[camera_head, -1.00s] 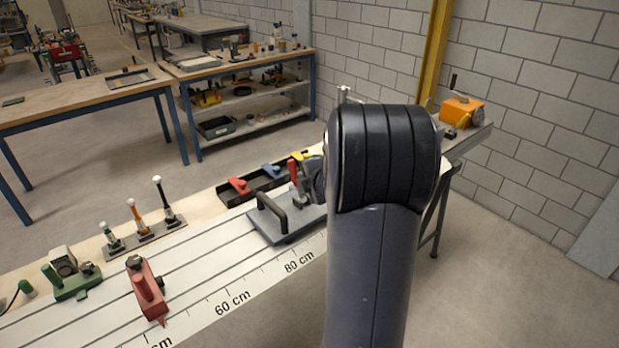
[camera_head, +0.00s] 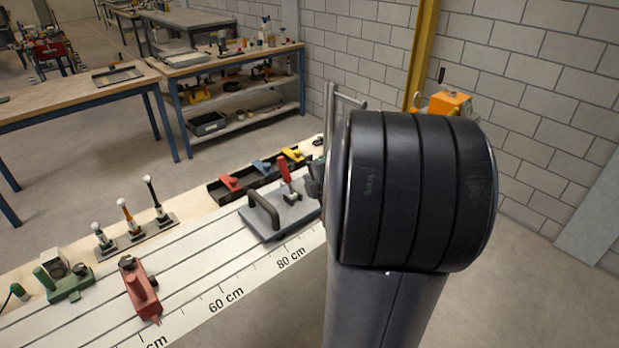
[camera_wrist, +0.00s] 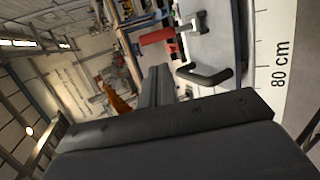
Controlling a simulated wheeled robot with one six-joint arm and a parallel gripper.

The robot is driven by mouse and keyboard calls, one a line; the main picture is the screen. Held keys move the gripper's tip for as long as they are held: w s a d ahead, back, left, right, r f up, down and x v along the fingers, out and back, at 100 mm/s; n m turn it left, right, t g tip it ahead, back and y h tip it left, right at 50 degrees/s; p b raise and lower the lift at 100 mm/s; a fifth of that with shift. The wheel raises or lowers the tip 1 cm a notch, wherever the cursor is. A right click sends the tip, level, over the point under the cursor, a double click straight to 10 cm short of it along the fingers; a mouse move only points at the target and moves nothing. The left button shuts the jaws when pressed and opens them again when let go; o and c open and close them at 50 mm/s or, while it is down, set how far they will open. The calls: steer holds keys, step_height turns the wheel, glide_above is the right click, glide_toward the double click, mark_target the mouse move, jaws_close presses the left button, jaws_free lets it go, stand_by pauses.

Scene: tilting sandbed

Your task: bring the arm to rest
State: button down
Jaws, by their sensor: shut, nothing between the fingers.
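My arm (camera_head: 415,190) rises large in the right half of the head view, its dark rounded joint near the camera. The fingers point away over the workbench side, apart from the grey plate (camera_head: 262,226). That plate has a black bar handle (camera_head: 263,208) and a red-handled clamp (camera_head: 285,171). In the wrist view the black handle (camera_wrist: 205,76) and the red handle (camera_wrist: 157,37) lie right of and above the fingers.
The bench (camera_head: 190,290) carries a centimetre scale, a red tool (camera_head: 140,290), a green device (camera_head: 68,282), a rack (camera_head: 138,236) of three upright tools and a black tray (camera_head: 216,192) with coloured pieces. An orange device (camera_head: 450,101) stands behind my arm. Floor at right is clear.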

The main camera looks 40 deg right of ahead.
steer(key=shift+w+f, duration=0.1)
steer(key=shift+w, duration=0.05)
stand_by(0.3)
steer(key=b, duration=0.1)
glide_toward(287, 172)
steer(key=x, duration=0.3)
steer(key=b, duration=0.3)
steer(key=f+t+b, duration=0.1)
steer(key=b, duration=0.2)
steer(key=shift+w+d+f+m+t+b, duration=0.15)
steer(key=shift+w+f+m+t+b, duration=0.05)
steer(key=shift+w+m+t+b, duration=0.15)
